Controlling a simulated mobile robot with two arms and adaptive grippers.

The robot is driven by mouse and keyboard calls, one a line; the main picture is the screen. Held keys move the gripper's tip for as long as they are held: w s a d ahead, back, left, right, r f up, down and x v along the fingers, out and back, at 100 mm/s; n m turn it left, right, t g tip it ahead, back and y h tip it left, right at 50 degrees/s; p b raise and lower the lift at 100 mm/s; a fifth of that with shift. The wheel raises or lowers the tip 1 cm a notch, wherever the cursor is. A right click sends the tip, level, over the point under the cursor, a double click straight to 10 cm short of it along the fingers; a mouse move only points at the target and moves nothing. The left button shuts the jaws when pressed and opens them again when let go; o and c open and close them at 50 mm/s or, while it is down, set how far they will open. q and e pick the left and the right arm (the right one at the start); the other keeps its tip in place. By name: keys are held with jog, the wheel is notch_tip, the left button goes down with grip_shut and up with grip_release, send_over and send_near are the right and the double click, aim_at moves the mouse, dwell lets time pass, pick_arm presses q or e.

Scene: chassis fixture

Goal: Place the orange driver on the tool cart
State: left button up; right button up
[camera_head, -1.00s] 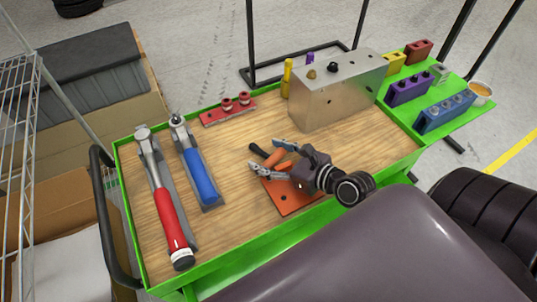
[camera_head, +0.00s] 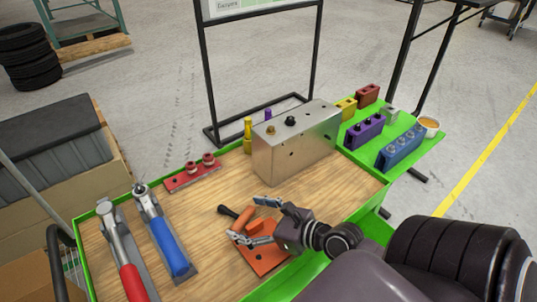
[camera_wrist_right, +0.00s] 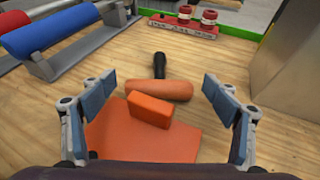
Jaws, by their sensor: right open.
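The orange driver (camera_head: 243,219) lies on the tool cart's (camera_head: 212,200) wooden top, with a black end pointing away. In the right wrist view the driver (camera_wrist_right: 162,90) lies behind an upright orange block (camera_wrist_right: 150,110) on a flat orange plate (camera_wrist_right: 140,142). The block hides part of it, and I cannot tell whether it touches the plate. My right gripper (camera_head: 248,219) is open and low over the plate. In the wrist view its fingers (camera_wrist_right: 159,88) stand apart on either side of the block and driver, holding nothing. My left gripper is not in view.
A metal box (camera_head: 285,158) stands behind the gripper. A red rack (camera_head: 193,176) lies at the cart's back left. Coloured blocks stand on a green side shelf (camera_head: 415,150). Bare wood lies left of the driver.

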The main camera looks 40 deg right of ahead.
jog(key=b+v, duration=0.1)
jog(key=v, duration=0.6)
jog(key=shift+s+f+b, duration=0.15)
jog(key=shift+s+b, duration=0.1)
jog(key=shift+b, duration=0.05)
jog(key=shift+s+d+r, duration=0.25)
jog(key=shift+s+r, duration=0.15)
jog(key=shift+s, duration=0.05)
